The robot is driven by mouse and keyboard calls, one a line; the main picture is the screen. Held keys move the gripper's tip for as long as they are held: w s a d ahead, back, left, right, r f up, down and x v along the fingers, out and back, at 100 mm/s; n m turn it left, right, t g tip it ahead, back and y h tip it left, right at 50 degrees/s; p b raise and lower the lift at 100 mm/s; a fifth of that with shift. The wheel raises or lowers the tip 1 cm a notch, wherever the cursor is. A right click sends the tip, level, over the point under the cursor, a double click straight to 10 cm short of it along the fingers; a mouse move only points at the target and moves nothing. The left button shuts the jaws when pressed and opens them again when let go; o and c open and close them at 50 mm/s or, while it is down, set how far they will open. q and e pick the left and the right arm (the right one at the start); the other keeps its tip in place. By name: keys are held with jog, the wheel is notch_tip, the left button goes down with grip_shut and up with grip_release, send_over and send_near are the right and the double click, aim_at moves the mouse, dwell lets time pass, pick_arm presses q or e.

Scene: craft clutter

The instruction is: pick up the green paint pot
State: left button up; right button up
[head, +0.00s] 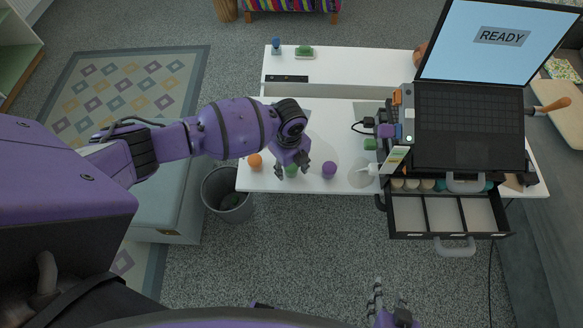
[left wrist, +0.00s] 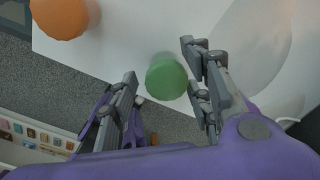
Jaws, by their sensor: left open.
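The green paint pot (head: 291,170) stands on the white table near its front edge, partly hidden by my left gripper in the head view. In the left wrist view its round green top (left wrist: 166,78) shows between the fingers. My left gripper (head: 292,174) is open, with one finger on each side of the pot. A gap shows between the pot and the fingers in the left wrist view (left wrist: 162,66). My right gripper (head: 389,297) is at the bottom edge of the head view, away from the table, with its fingers apart and nothing seen between them.
An orange pot (head: 255,161) stands to the left and a purple pot (head: 329,169) to the right. A glue bottle (head: 371,170), a laptop (head: 468,120) and an open drawer (head: 447,215) are further right. A bin (head: 228,196) stands below the table's left corner.

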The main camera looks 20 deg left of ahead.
pick_arm(q)
jog(key=c, duration=1.1)
jog(key=shift+o, duration=0.2)
jog(key=shift+r, duration=0.1)
